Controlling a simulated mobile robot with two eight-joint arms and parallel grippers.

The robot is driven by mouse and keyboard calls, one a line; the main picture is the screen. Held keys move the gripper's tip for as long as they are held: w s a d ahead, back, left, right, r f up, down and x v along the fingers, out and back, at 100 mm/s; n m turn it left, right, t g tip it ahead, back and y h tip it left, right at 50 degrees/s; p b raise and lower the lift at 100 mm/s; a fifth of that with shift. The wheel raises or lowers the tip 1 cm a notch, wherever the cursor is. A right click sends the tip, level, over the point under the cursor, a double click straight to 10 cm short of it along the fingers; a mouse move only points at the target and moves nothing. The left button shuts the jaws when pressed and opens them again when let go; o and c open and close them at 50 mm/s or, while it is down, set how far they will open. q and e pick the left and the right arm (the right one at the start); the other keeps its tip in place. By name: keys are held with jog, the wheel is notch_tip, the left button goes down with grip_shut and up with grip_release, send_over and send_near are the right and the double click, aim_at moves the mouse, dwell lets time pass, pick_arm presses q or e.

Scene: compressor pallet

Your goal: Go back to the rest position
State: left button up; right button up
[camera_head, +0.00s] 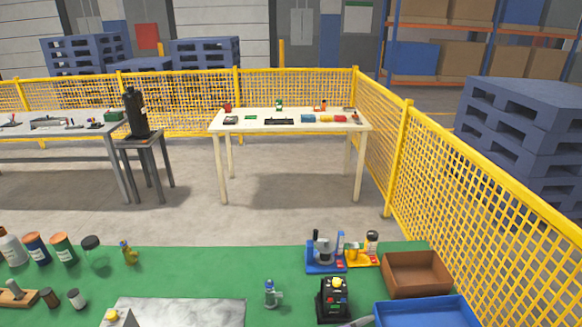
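Neither of my grippers shows in the head view, and no arm of mine can be made out. In front of me is a green-topped table (200,270). A grey metal plate (185,312) lies at its near edge. A black device with a yellow top (333,298) stands right of the plate. A small grey-blue fitting (271,294) stands between them.
A blue fixture (325,256), a brown bin (416,273) and a blue tray (425,313) occupy the table's right side. Several bottles and jars (63,248) stand at left. Beyond are a cream table (290,128), a yellow fence (460,170) and blue pallets (525,130).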

pick_arm(q)
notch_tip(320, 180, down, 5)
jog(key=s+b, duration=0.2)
jog(key=b, duration=0.1)
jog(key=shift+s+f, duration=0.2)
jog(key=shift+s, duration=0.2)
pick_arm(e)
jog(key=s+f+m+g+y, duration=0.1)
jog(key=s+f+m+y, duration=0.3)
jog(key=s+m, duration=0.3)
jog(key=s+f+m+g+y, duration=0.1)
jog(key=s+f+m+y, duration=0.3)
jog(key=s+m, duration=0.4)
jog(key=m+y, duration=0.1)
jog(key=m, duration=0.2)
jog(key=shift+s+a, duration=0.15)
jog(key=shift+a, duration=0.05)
